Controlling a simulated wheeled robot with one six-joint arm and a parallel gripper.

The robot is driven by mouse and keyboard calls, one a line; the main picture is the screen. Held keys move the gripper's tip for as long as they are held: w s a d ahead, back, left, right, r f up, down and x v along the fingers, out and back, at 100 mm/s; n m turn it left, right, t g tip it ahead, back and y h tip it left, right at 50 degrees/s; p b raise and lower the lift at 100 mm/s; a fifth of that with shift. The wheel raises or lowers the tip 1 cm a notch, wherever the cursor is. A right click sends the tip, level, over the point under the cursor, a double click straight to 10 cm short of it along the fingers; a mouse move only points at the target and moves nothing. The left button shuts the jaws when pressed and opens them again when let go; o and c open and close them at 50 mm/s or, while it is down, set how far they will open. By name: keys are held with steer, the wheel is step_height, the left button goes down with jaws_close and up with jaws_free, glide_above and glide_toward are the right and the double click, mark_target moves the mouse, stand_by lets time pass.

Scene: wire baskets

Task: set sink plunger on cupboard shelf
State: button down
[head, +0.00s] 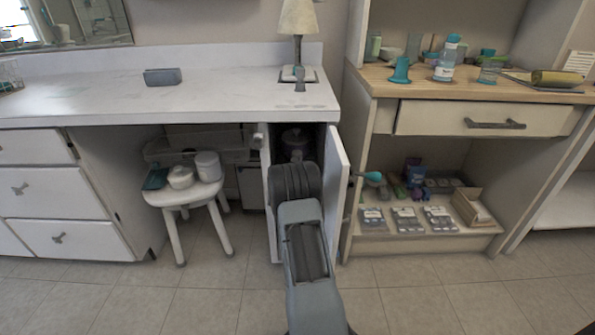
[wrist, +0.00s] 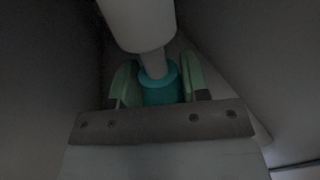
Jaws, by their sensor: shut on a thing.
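The wrist view shows my gripper (wrist: 160,88) with its green pads shut on the teal part of a thing I take to be the sink plunger (wrist: 160,90). A short pale neck and a wider pale round part (wrist: 138,22) rise above the teal part. In the head view my arm reaches into the open cupboard (head: 337,190) under the white counter. The cupboard's shelf is not clear in either view. Dark side walls stand close on both sides in the wrist view.
The open door stands to the arm's right. A white stool (head: 185,194) with several containers stands left. A wooden-topped unit (head: 380,82) with crowded shelves stands right.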

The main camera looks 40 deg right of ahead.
steer(key=c, duration=0.5)
jaws_free()
steer(key=shift+c, duration=0.2)
steer(key=shift+f, duration=0.1)
steer(key=shift+a, duration=0.1)
steer(key=shift+v, duration=2.35)
steer(key=shift+p+v, duration=0.35)
steer(key=shift+v, duration=1.25)
steer(key=shift+w+a, duration=0.1)
steer(key=shift+w, duration=0.05)
